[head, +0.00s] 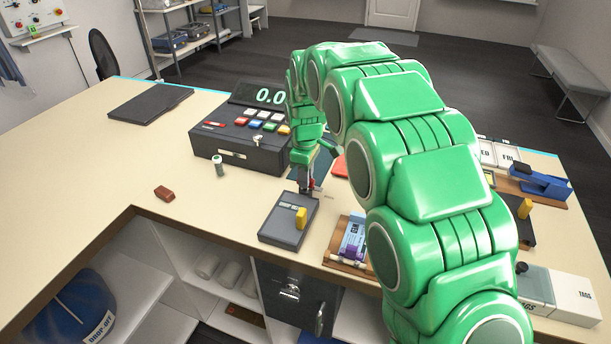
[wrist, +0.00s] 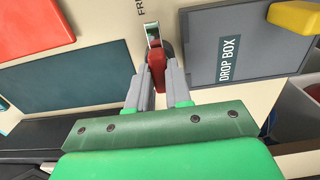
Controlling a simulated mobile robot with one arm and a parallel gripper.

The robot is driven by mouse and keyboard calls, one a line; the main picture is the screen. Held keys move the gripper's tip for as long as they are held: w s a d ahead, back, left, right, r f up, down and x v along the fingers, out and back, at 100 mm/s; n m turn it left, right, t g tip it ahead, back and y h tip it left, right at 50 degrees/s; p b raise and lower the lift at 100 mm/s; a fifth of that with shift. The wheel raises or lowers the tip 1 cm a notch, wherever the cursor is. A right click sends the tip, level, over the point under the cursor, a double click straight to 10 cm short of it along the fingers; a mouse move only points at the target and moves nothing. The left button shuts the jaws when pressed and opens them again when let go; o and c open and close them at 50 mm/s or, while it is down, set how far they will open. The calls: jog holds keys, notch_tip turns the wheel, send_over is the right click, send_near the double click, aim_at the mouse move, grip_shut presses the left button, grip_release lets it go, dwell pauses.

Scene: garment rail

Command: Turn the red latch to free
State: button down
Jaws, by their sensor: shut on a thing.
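The red latch (wrist: 166,52) shows in the wrist view between my fingertips, below a small metal plate. The letters "FRE" are printed on the counter just beside the plate. My gripper (wrist: 160,66) is shut on the red latch. In the head view my gripper (head: 307,186) reaches down to the counter behind the grey drop box, and only a little red shows at its tips. The latch's exact angle is hard to tell, as the fingers cover part of it.
The grey drop box (head: 275,226) with a yellow handle (head: 301,217) lies close to my gripper; its label shows in the wrist view (wrist: 229,59). The cash register (head: 240,150) stands behind left. A red-brown block (head: 164,194) lies on the counter (head: 100,150), whose left part is clear.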

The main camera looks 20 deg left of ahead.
jog(key=shift+m, duration=0.7)
jog(key=c, duration=1)
grip_release()
jog(key=shift+c, duration=0.2)
jog(key=shift+r, duration=3.9)
